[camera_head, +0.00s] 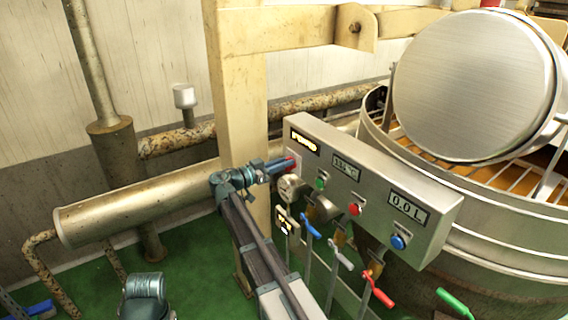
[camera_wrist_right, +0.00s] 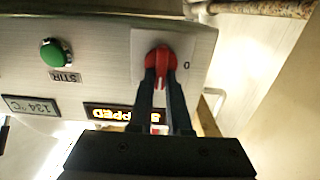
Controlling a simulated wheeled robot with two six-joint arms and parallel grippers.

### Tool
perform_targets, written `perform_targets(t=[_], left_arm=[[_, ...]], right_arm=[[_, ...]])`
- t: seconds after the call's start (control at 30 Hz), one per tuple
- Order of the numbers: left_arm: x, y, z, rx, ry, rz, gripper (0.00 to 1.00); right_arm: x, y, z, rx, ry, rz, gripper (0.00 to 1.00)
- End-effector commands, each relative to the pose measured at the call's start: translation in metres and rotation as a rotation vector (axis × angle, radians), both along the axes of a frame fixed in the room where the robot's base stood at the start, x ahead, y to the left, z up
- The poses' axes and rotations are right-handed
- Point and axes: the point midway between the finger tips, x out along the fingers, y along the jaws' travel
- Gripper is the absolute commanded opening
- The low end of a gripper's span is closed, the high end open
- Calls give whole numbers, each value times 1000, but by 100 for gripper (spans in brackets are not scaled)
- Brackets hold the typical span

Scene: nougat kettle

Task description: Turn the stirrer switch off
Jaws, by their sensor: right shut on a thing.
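The stirrer switch is a red rotary knob (camera_wrist_right: 160,66) on a pale square plate at one end of the grey control panel (camera_head: 376,165). In the head view only a bit of its red (camera_head: 291,160) shows past my gripper. My right gripper (camera_wrist_right: 160,84) is shut on the knob, one dark finger on each side of its grip. The grip runs in line with the fingers. A small 0 mark (camera_wrist_right: 187,65) is on the plate beside it. My left gripper's fingers are not in view.
A green button (camera_wrist_right: 55,52) marked STIR is near the switch. The panel also has a red button (camera_head: 354,209), a blue button (camera_head: 398,241) and a litre display (camera_head: 409,208). Several coloured valve levers hang below. The big steel kettle (camera_head: 500,235) is at the right, pipes at the left.

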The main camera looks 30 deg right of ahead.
Motion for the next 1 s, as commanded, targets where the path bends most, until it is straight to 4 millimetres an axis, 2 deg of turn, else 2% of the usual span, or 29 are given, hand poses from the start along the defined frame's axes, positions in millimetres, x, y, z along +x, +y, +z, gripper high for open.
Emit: perform_targets(t=[0.47,0.67,1.0], left_arm=[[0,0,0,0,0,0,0],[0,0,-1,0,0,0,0],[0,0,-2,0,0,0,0]], right_arm=[[1,0,0,-4,49,0,0],[3,1,0,-14,177,0,0],[7,1,-2,-39,494,0,0]])
